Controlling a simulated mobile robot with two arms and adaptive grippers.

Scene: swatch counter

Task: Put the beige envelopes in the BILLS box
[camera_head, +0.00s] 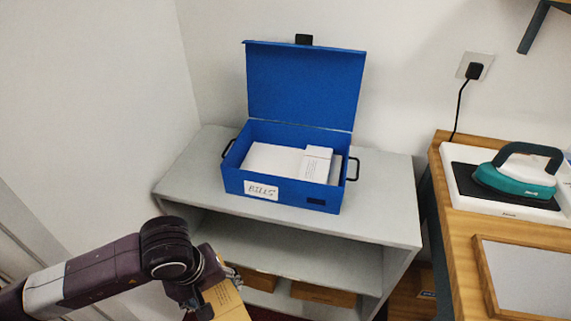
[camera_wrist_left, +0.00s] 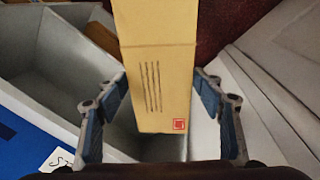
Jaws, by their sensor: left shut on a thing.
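The BILLS box (camera_head: 232,187) is blue and stands on top of a grey shelf unit, its lid (camera_head: 305,85) raised at the back. White envelopes (camera_head: 272,158) lie inside it. My left gripper (camera_head: 212,288) is shut on a beige envelope (camera_head: 229,303), low in front of the shelf unit and left of the box's front. In the left wrist view the envelope (camera_wrist_left: 155,75) sits between the fingers of the gripper (camera_wrist_left: 160,110), with dark lines and a red stamp showing. My right gripper is not in view.
The grey shelf unit (camera_head: 385,228) has brown items (camera_head: 323,294) low down. A wooden counter (camera_head: 445,170) at the right carries an iron (camera_head: 518,175) on a stand and a framed panel (camera_head: 525,280). A blue surface (camera_wrist_left: 22,150) with a partly seen label shows in the wrist view.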

